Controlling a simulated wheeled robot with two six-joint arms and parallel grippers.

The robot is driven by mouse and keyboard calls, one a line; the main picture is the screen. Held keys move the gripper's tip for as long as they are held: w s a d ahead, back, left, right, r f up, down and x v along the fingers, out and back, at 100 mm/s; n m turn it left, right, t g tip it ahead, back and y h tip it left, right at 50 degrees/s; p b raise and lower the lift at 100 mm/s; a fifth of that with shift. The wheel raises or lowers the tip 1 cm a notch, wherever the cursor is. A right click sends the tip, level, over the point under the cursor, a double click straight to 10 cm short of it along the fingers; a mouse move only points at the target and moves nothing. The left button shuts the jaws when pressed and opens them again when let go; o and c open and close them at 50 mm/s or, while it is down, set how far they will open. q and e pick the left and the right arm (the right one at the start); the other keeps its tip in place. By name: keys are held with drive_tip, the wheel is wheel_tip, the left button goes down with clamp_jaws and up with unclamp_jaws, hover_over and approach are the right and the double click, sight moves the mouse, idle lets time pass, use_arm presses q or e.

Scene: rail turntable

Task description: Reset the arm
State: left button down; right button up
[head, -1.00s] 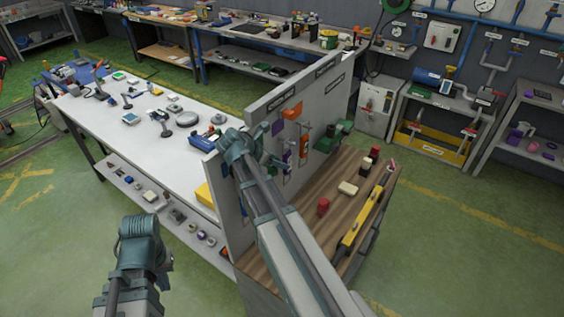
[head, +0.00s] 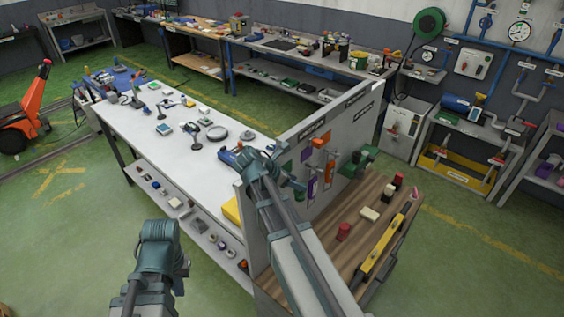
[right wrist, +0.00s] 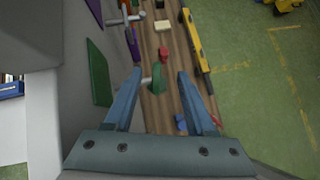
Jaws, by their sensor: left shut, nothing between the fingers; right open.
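My left gripper (head: 183,267) is low at the left of the head view, over the green floor in front of the white workbench. Only a small part shows past my wrist; it is shut and empty. My right gripper (head: 292,184) is by the upright grey panel (head: 262,222), on its wooden-shelf side, partly hidden by my wrist. In the right wrist view its two blue fingers (right wrist: 159,74) are spread open. A green item (right wrist: 158,77) appears between them, on or above the wooden top; no contact shows.
The white workbench (head: 180,150) holds several tools. The wooden top (head: 335,258) carries a red item (head: 343,231), a cream block (head: 370,214) and a yellow level (head: 378,250). Orange and purple items hang on the panel. An orange pallet truck (head: 25,115) stands far left. Green floor is open at lower left.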

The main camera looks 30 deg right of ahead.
drive_tip(key=shift+w+a, duration=0.45)
drive_tip(key=shift+w, duration=0.1)
wheel_tip(320, 180, up, 5)
drive_tip(key=p, duration=0.5)
drive_tip(key=s+a+f+m+y, duration=0.4)
drive_tip(key=s+a+m, duration=0.1)
drive_tip(key=a+m, duration=0.4)
drive_tip(key=s+a+f+m+y, duration=0.3)
drive_tip(key=s+a+m+y, duration=0.2)
drive_tip(key=a+m, duration=0.45)
drive_tip(key=s+a+f+n+b, duration=0.1)
drive_tip(key=s+a+f+b, duration=0.1)
drive_tip(key=f+b, duration=0.6)
drive_tip(key=s+a+f+n+b, duration=0.1)
drive_tip(key=s+a+f+b, duration=0.1)
drive_tip(key=a+f+b, duration=0.3)
drive_tip(key=s+a+f+n+g+h+b, duration=0.1)
drive_tip(key=a+f+b, duration=0.3)
drive_tip(key=f+b, duration=0.8)
drive_tip(key=shift+s+a+b, duration=0.25)
drive_tip(key=shift+s+b, duration=0.05)
drive_tip(key=shift+s, duration=0.15)
